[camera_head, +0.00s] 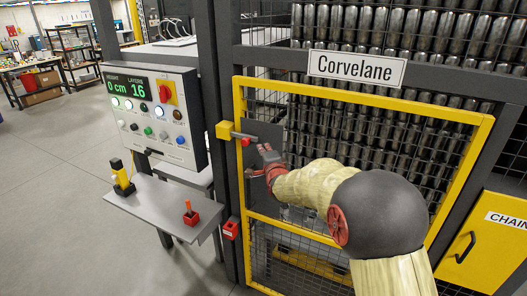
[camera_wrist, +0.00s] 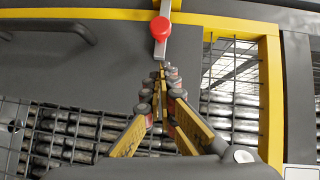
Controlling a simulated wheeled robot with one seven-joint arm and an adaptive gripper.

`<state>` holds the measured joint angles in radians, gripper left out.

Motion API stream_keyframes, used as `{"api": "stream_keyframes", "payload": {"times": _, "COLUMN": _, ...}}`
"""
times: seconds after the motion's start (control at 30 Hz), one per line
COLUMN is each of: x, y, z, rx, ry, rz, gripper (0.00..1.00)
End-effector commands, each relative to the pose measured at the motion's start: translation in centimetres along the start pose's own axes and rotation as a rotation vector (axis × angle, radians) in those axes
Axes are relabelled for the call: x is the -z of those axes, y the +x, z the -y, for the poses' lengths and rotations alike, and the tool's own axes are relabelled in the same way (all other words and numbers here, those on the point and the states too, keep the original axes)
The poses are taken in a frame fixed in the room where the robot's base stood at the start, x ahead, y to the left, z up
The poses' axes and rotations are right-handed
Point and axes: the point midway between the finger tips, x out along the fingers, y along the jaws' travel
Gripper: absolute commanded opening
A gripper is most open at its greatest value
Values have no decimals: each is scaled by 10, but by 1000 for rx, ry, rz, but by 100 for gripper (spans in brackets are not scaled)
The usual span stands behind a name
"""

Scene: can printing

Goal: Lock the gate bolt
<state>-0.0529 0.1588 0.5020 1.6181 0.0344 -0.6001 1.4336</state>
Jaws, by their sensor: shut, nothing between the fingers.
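The gate (camera_head: 365,95) has a yellow frame with wire mesh and stands closed against the dark post. Its bolt (camera_head: 243,136) is a grey metal bar with a red knob (camera_head: 246,142), at the gate's left edge beside a yellow bracket (camera_head: 225,130) on the post. How far the bar sits in the bracket I cannot tell. In the wrist view the bolt bar (camera_wrist: 161,48) and red knob (camera_wrist: 160,28) are just beyond my fingertips. My gripper (camera_wrist: 161,72) is shut and empty, close to the bar's near end; contact is unclear. It also shows in the head view (camera_head: 264,150).
A control panel (camera_head: 152,75) with buttons stands left of the gate. Below it, a grey shelf (camera_head: 160,205) carries a yellow-black device (camera_head: 122,178) and a red block (camera_head: 191,216). A small red box (camera_head: 231,228) sits on the post. A dark handle (camera_wrist: 70,25) shows in the wrist view.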

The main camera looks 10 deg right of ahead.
Motion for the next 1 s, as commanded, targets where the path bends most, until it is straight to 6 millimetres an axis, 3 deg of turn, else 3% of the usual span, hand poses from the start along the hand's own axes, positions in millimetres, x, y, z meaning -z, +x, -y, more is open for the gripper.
{"api": "stream_keyframes", "payload": {"times": 0.5, "x": -1, "y": -72, "z": -1, "rx": -2, "ry": 0, "rz": 1, "gripper": 0}}
{"api": "stream_keyframes", "payload": {"times": 1.0, "x": -1, "y": -83, "z": -2, "rx": -3, "ry": 0, "rz": 1, "gripper": 0}}
